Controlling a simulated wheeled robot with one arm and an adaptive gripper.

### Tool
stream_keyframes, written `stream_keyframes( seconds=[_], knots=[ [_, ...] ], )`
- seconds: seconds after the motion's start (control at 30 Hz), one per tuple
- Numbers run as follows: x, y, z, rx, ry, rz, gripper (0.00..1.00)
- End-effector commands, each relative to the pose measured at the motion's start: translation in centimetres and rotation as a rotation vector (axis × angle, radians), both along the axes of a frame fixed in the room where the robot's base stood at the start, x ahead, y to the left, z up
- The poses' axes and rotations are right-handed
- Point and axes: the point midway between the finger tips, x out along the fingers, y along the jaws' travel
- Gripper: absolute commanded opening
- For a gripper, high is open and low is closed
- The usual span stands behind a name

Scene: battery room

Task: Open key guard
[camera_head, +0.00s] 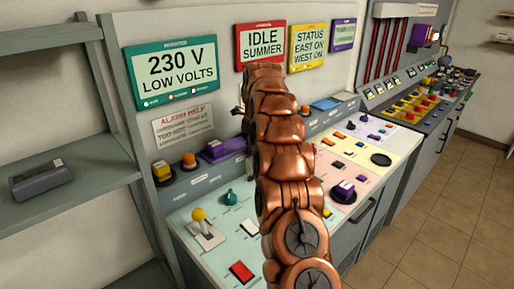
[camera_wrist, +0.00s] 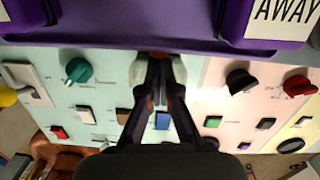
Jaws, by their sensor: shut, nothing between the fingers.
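I cannot tell for sure which part is the key guard. In the wrist view a wide purple housing (camera_wrist: 130,30) fills the top, with a raised purple block bearing a white label that reads "AWAY" (camera_wrist: 285,12). My gripper (camera_wrist: 158,62) is shut and empty, its dark fingertips meeting at or just in front of the housing's lower edge; I cannot tell if they touch. In the head view my copper arm hides the gripper and the middle of the console. A purple box (camera_head: 222,149) shows at the console's back, left of the arm.
Grey shelves (camera_head: 60,130) stand at left. Tiled floor (camera_head: 455,225) is clear at right.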

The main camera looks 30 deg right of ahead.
Motion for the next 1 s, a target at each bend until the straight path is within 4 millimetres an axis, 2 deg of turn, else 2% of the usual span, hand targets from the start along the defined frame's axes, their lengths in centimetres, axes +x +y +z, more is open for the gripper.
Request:
stream_keyframes(
  seconds=[0.03, 0.67, 1.0],
  knots=[
    [0.0, 0.2, -0.5, 0.002, 0.013, 0.003, 0.0],
    [0.1, 0.6, -0.7, 0.002, 0.027, 0.007, 0.0],
    [0.1, 0.5, 0.5, 0.001, 0.024, 0.006, 0.0]
  ],
)
